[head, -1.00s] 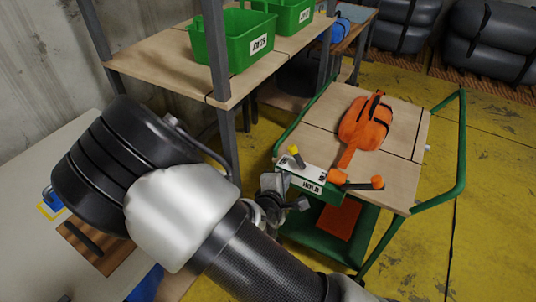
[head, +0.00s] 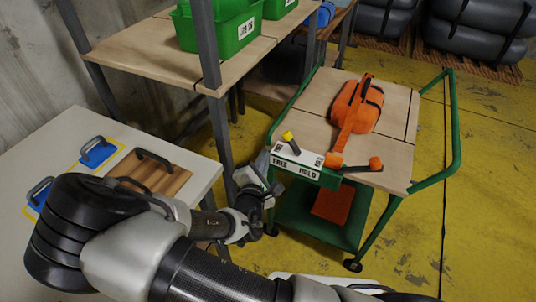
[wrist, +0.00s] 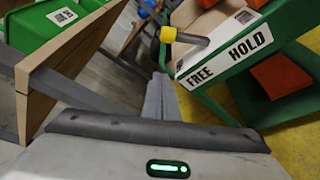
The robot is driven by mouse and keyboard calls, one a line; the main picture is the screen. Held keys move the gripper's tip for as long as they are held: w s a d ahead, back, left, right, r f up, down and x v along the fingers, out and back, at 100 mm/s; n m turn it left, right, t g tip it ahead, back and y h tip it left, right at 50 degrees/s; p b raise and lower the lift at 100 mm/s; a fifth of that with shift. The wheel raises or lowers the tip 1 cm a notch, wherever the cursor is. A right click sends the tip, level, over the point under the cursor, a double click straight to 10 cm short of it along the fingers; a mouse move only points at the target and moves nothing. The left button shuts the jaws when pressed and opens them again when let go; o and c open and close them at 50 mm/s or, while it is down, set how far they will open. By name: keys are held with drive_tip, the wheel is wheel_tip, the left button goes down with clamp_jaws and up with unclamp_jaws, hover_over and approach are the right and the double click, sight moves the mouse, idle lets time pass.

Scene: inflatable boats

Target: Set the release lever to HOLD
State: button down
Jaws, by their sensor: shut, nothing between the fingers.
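The release lever (head: 291,142) is a short dark rod with a yellow tip on a white plate at the green cart's near left corner. The plate's front carries a FREE label (head: 280,162) at the left and a HOLD label (head: 307,172) at the right. The lever leans left, toward the FREE end. In the wrist view the lever (wrist: 188,38) shows near top centre, its yellow tip beyond the FREE end. My gripper (head: 268,188) is shut and empty, below and left of the plate, apart from the lever. Its grey fingers (wrist: 160,98) point toward the lever in the wrist view.
The cart's top (head: 395,115) holds an orange bag (head: 357,105) with a strap. An orange-ended bar (head: 374,164) sticks out right of the plate. A shelf (head: 150,55) with green bins (head: 225,28) stands left. A pale table (head: 75,140) is at far left.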

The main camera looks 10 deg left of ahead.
sight(292, 144)
drive_tip(key=w+d, duration=0.1)
drive_tip(key=w, duration=0.1)
drive_tip(key=w+d, duration=0.1)
drive_tip(key=w, duration=0.1)
drive_tip(key=w+d, duration=0.1)
drive_tip(key=w, duration=0.2)
drive_tip(key=shift+r+b, duration=0.1)
drive_tip(key=shift+b, duration=0.3)
drive_tip(key=shift+s+d+r, duration=0.15)
drive_tip(key=shift+d+r, duration=0.1)
drive_tip(key=shift+d, duration=0.1)
drive_tip(key=shift+d+r, duration=0.1)
